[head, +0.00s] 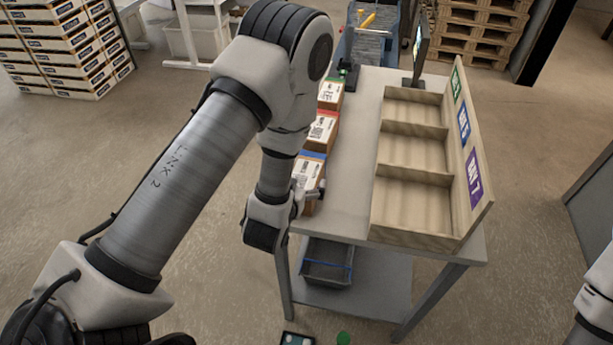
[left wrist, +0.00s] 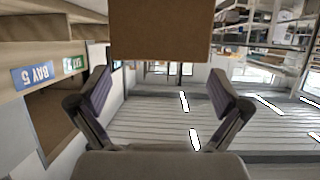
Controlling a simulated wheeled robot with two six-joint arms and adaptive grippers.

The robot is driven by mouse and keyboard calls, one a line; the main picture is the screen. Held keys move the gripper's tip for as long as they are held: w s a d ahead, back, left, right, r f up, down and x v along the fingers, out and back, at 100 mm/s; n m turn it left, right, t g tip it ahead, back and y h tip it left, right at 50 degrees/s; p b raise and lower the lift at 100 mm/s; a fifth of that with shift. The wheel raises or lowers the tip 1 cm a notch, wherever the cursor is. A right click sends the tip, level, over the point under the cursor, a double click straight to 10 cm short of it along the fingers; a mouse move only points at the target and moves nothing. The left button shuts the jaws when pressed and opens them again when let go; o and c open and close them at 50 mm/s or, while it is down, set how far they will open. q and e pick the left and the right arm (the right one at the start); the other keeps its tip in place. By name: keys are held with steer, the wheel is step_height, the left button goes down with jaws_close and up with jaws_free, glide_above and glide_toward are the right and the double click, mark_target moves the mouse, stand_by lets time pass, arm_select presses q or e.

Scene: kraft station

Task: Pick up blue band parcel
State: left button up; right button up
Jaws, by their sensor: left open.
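The blue band parcel (head: 309,172) is a brown box with a blue strip and a white label. It sits at the near end of a row on the left edge of the table in the head view. My left gripper (head: 312,190) is at its near side, partly hidden by my own wrist. In the left wrist view my left gripper (left wrist: 160,95) is open, fingers spread and nothing between them. A plain brown box face (left wrist: 160,30), seemingly this parcel, is just past the fingertips; no band shows on it there. My right gripper is out of view.
A red band parcel (head: 321,130) and a green band parcel (head: 330,92) stand behind in the row. A wooden three-bay rack (head: 412,240) with signs stands on the table's right. Clear tabletop (head: 350,170) lies between. A dark screen (head: 419,52) stands at the back.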

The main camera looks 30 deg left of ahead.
mark_target(306, 173)
arm_select(q)
steer(key=p+x, duration=0.1)
steer(key=x, duration=0.3)
steer(key=shift+p, duration=0.35)
steer(key=shift+w+f, duration=0.2)
steer(key=shift+f, duration=0.1)
steer(key=c, duration=1.5)
steer(key=shift+o, duration=0.2)
steer(key=shift+r, duration=0.15)
